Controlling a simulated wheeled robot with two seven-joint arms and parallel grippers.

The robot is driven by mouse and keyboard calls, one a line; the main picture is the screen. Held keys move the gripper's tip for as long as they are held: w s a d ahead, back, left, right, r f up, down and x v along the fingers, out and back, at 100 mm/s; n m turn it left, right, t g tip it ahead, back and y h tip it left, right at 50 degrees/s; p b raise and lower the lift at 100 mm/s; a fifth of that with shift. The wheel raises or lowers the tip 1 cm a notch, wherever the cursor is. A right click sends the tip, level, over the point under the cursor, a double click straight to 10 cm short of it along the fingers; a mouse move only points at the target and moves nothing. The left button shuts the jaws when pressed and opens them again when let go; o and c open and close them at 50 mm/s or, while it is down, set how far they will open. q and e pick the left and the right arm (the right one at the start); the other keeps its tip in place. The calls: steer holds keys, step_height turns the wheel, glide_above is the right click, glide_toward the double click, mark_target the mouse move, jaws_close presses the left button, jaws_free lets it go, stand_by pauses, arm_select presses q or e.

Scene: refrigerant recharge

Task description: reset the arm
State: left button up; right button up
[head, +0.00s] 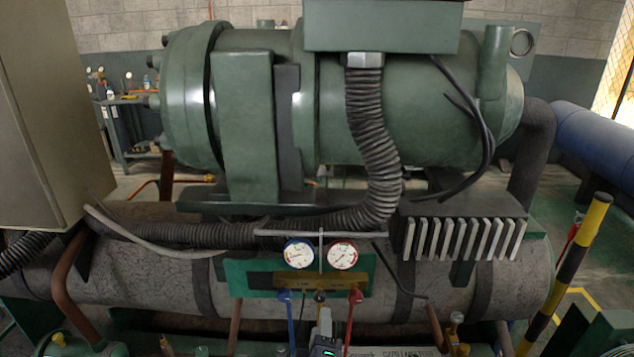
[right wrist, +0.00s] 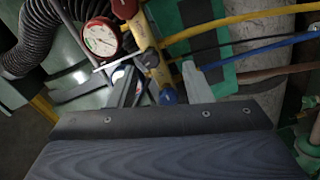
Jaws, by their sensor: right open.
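My right gripper (head: 324,330) shows at the bottom middle of the head view, just below the gauge manifold. In the right wrist view its two fingers (right wrist: 160,86) stand apart, one on each side of the brass manifold body (right wrist: 150,62); whether they touch it I cannot tell. In the head view the brass manifold (head: 335,281) carries a blue-rimmed gauge (head: 299,254) and a red-rimmed gauge (head: 341,255) on a green plate. My left gripper is in neither view.
A blue hose (head: 290,320) and a red hose (head: 350,325) hang beside my right gripper. A large green compressor (head: 310,110) and a grey horizontal tank (head: 150,270) lie behind. A grey cabinet (head: 45,120) stands left, a yellow-black post (head: 570,265) right.

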steer(key=d+f+m+g+y, duration=0.1)
steer(key=d+f+m+g, duration=0.25)
steer(key=m+g, duration=0.25)
steer(key=s+d+r+m+g+y, duration=0.1)
steer(key=s+d+r+m, duration=0.3)
steer(key=s+d, duration=0.4)
steer(key=s+d+r+m+g+y, duration=0.2)
steer(key=s+d+r+m+g, duration=0.2)
steer(key=s, duration=0.8)
steer(key=d+m, duration=0.2)
steer(key=d, duration=0.2)
steer(key=shift+s+d+r+g, duration=0.15)
steer(key=shift+s+d+g, duration=0.15)
steer(key=shift+s, duration=0.1)
